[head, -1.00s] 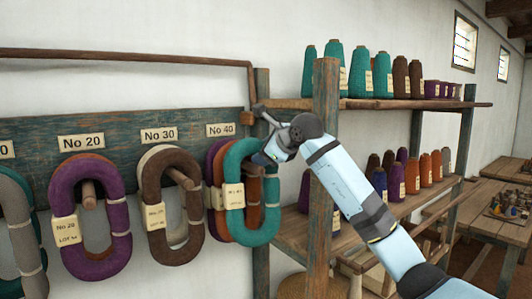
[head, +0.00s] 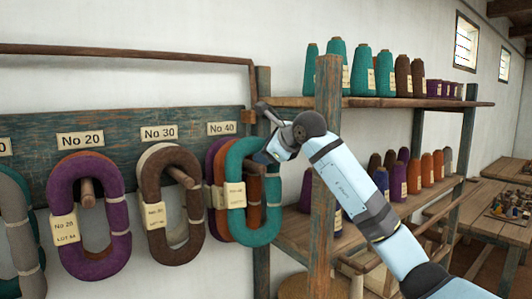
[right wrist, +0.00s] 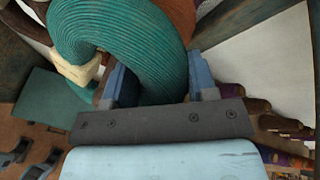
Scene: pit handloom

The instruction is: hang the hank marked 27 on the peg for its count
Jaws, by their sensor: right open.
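A teal hank (head: 237,160) with a cream tag hangs at the front of the peg under the No 40 plate (head: 221,128). Orange and purple hanks (head: 212,160) hang behind it. My right gripper (head: 269,157) is at the teal hank's upper right side. In the right wrist view the teal hank (right wrist: 135,30) passes between the open fingers (right wrist: 158,85). I cannot read 27 on any tag. A brown hank (head: 152,190) hangs under the No 30 plate (head: 159,132), and a purple hank (head: 62,190) under the No 20 plate (head: 80,140).
The plates and pegs are on a dark board (head: 110,155) along the white wall. A wooden post (head: 326,180) and a shelf (head: 380,102) with several yarn cones stand just right of my gripper. A table (head: 490,205) is further right.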

